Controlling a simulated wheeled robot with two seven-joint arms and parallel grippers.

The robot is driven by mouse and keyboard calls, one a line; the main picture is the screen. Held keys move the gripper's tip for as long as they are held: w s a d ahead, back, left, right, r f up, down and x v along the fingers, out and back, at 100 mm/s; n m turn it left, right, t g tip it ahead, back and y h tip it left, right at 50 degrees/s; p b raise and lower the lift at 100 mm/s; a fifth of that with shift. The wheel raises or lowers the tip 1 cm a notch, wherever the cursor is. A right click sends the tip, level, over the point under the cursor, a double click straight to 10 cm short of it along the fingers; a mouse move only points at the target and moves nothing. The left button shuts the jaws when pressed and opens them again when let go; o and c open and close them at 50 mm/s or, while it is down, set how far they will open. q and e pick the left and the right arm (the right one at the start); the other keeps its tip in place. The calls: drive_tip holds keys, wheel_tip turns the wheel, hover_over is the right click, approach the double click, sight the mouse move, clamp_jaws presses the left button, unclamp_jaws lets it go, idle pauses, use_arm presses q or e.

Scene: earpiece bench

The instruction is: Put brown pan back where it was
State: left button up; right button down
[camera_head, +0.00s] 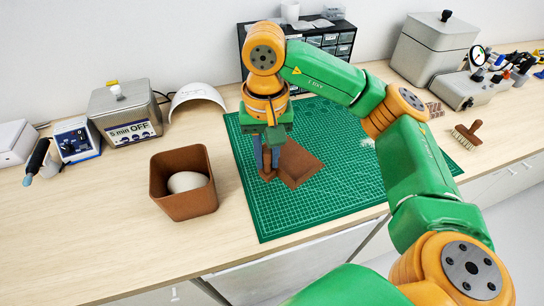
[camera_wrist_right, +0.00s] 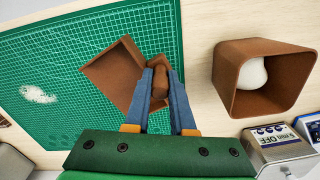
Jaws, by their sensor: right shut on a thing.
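The brown pan (camera_head: 303,165) is a square, shallow scoop on the green cutting mat (camera_head: 256,218), left of the mat's middle. It also shows in the right wrist view (camera_wrist_right: 112,74), where its inside looks empty. My right gripper (camera_head: 267,172) points down at the pan's left side. In the right wrist view, the fingers (camera_wrist_right: 160,98) are shut on the pan's short, thick handle (camera_wrist_right: 160,80). I cannot tell whether the pan touches the mat or hangs just above it. My left gripper is not in view.
A brown bin (camera_head: 181,205) holding a whitish rounded thing (camera_head: 187,181) stands left of the mat. White crumbs (camera_head: 367,142) lie on the mat; a brush (camera_head: 467,135) lies right of it. Drawers (camera_head: 331,40) and a steel ultrasonic bath (camera_head: 124,112) stand behind. Bare bench lies at front left.

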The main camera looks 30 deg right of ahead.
sight(286, 152)
drive_tip(key=w+d+f, duration=0.1)
drive_tip(key=f, duration=0.1)
drive_tip(key=w+d+f+p, duration=0.1)
drive_tip(key=w+f, duration=0.1)
drive_tip(key=w+d+f, duration=0.1)
drive_tip(key=w+f, duration=0.1)
drive_tip(key=shift+w+p, duration=0.15)
drive_tip(key=shift+p, duration=0.25)
wheel_tip(286, 152, down, 3)
drive_tip(key=shift+w+d+r+p, duration=0.1)
drive_tip(key=shift+d+r+p, duration=0.05)
drive_tip(key=shift+p, duration=0.9)
drive_tip(key=shift+f, duration=0.3)
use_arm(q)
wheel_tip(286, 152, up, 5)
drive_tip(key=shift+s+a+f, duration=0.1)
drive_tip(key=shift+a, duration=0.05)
use_arm(e)
drive_tip(key=shift+f+b, duration=0.15)
drive_tip(key=shift+b, duration=0.15)
drive_tip(key=c, duration=0.8)
unclamp_jaws()
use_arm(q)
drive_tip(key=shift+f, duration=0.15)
use_arm(e)
drive_tip(key=shift+o, duration=0.2)
